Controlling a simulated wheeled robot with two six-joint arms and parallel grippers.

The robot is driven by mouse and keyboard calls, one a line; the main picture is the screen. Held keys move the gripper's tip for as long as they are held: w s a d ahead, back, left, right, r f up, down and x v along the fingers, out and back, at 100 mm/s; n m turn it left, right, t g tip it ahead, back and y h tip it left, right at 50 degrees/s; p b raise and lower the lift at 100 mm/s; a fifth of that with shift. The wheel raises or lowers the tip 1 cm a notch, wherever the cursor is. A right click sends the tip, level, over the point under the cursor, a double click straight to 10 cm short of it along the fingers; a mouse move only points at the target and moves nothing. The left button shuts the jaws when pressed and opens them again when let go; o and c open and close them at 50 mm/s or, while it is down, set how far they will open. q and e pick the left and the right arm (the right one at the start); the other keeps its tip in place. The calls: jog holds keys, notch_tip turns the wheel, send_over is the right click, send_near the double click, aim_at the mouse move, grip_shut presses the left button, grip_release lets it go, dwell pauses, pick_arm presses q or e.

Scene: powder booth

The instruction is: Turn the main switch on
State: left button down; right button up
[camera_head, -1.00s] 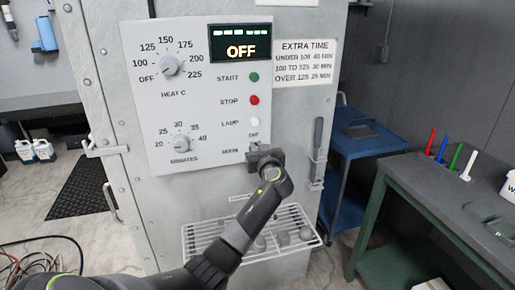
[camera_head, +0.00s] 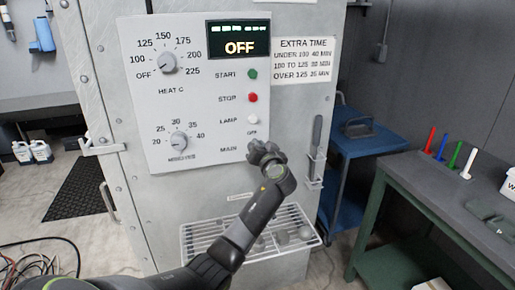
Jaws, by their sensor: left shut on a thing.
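The control panel (camera_head: 205,130) is on the front of the grey metal cabinet. Its display (camera_head: 238,40) reads OFF. The MAIN label (camera_head: 230,149) is at the panel's lower right, and the main switch beside it is hidden behind my left gripper. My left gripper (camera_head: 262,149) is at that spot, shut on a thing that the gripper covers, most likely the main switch. The heat knob (camera_head: 168,63) points towards OFF. The minutes knob (camera_head: 179,139), the green START button (camera_head: 252,74), the red STOP button (camera_head: 252,97) and the white lamp (camera_head: 252,119) are in plain view. My right gripper is not in view.
A wire rack (camera_head: 200,240) with several grey pieces sticks out below the panel. A long handle (camera_head: 316,145) is on the cabinet right of my gripper. A blue cart (camera_head: 370,145) and a green-legged bench (camera_head: 425,190) stand to the right.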

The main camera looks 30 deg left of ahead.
pick_arm(q)
jog(key=shift+w+d+f+m+p, duration=0.15)
jog(key=shift+f+m+p, duration=0.2)
jog(key=shift+m, duration=1.8)
jog(key=shift+w+d+f+m+p, duration=0.2)
jog(key=shift+f+m, duration=0.2)
jog(key=shift+m, duration=1.7)
jog(key=shift+w+d+f+m+p, duration=0.15)
jog(key=shift+f+m+p, duration=0.2)
jog(key=shift+m, duration=1.8)
jog(key=shift+f, duration=0.1)
jog(key=c, duration=1.5)
grip_release()
jog(key=b+v, duration=0.4)
jog(key=v, duration=1.3)
jog(key=shift+s+d, duration=0.1)
jog(key=shift+d, duration=0.15)
